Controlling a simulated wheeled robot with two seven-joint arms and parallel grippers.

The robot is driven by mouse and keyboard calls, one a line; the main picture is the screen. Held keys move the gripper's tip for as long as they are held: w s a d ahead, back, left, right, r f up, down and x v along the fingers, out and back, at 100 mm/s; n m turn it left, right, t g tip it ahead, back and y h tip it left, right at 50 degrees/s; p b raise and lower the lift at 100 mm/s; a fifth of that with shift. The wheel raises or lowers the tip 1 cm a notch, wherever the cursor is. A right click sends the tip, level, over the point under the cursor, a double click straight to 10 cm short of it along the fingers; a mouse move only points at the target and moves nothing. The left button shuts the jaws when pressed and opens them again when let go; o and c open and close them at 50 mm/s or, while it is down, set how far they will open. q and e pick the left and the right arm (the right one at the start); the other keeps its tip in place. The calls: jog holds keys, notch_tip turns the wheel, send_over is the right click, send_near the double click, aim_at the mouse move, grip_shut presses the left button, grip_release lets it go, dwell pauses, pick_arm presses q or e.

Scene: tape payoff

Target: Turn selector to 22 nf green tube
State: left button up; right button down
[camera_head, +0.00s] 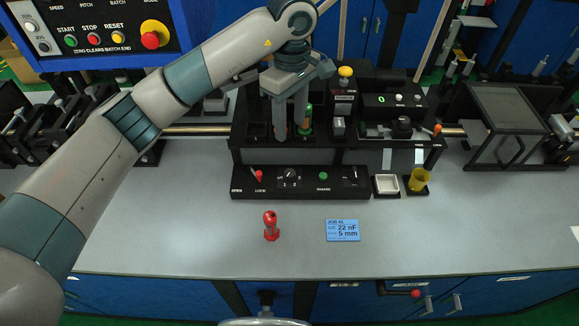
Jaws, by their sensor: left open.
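The selector knob (289,174), black with a white mark and the numbers 1 and 2 under it, is on the low black front panel (325,190). A tube with a green top (309,113) stands in the black rack, right beside one finger of my left gripper. My left gripper (291,136) points down over the rack, open, with its fingers apart. I cannot tell whether it touches the green tube. A red tube-like piece (271,226) stands upright on the grey table. A blue card (342,230) reads 22 nF and 5 mm.
A red-tipped lever (258,175) and a green button (323,175) flank the knob. A white tray (387,185) and a yellow cup (418,180) stand to the right. A display unit (395,101) is behind them. The front of the grey table (450,240) is mostly clear.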

aim_at(289, 172)
pick_arm(q)
jog(key=f+p, duration=0.3)
jog(key=f, duration=0.4)
jog(key=f+p, duration=0.3)
jog(key=f, duration=0.5)
jog(key=shift+s+f, duration=0.2)
jog(key=shift+f, duration=0.75)
pick_arm(e)
notch_tip(289, 172, up, 6)
jog(key=shift+w+r, duration=0.2)
jog(key=shift+w, duration=0.15)
pick_arm(q)
jog(key=shift+c, duration=0.3)
jog(key=shift+a, duration=0.1)
jog(key=c, duration=1)
